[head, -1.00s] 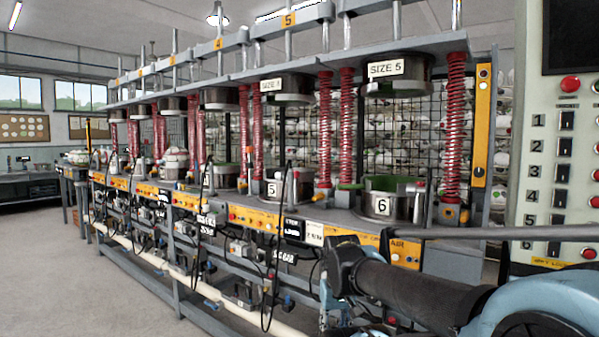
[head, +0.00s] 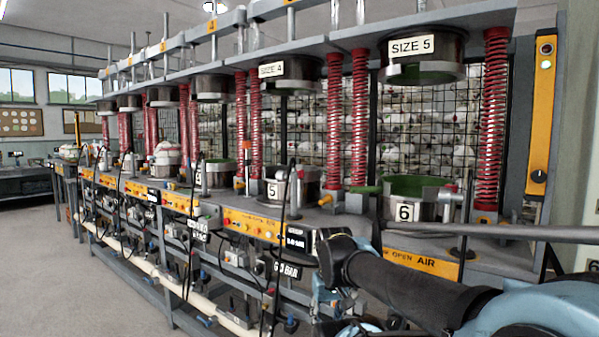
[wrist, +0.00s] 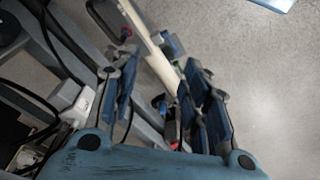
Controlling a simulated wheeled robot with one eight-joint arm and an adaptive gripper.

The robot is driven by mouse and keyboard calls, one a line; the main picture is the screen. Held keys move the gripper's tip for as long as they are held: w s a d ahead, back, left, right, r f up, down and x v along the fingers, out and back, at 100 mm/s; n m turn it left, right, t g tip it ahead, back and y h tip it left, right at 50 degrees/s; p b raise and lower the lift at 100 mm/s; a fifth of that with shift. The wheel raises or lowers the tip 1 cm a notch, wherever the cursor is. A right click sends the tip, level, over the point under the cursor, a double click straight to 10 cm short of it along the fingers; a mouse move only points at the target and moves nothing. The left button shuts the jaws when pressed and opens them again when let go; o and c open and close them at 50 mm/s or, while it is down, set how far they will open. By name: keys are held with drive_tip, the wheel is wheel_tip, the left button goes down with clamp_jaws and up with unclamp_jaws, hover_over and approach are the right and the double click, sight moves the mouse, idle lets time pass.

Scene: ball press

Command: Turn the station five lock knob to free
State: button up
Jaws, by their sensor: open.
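Station five carries a white "5" plate (head: 271,190) on its lower mould pot, in the middle of the head view. Below it runs an orange control panel (head: 250,223) with small knobs and buttons. They are too small to tell which is the lock knob or how it is turned. My gripper (wrist: 162,75) is open and empty in the wrist view, its blue-padded fingers apart above pipes and the floor. In the head view my dark forearm crosses the lower right, and the gripper end is mostly hidden beyond it, low in front of the bench.
The station six pot (head: 422,200) stands right of station five, with an orange "OPEN AIR" panel (head: 421,262) below. A right-hand post carries a black knob (head: 539,176). Cables hang before the bench. A pale pipe (head: 150,268) runs low along its front; grey floor (head: 60,270) is clear at left.

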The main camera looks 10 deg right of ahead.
drive_tip(key=w+r+t, duration=0.1)
drive_tip(key=w+r, duration=0.9)
drive_tip(key=r, duration=0.5)
drive_tip(key=w+r, duration=0.9)
drive_tip(key=r, duration=0.5)
drive_tip(key=t, duration=0.1)
approach(300, 173)
drive_tip(key=x, duration=0.3)
drive_tip(key=w+x, duration=0.1)
drive_tip(key=x, duration=0.1)
drive_tip(key=w+x, duration=0.1)
drive_tip(key=x, duration=0.2)
drive_tip(key=shift+d, duration=0.15)
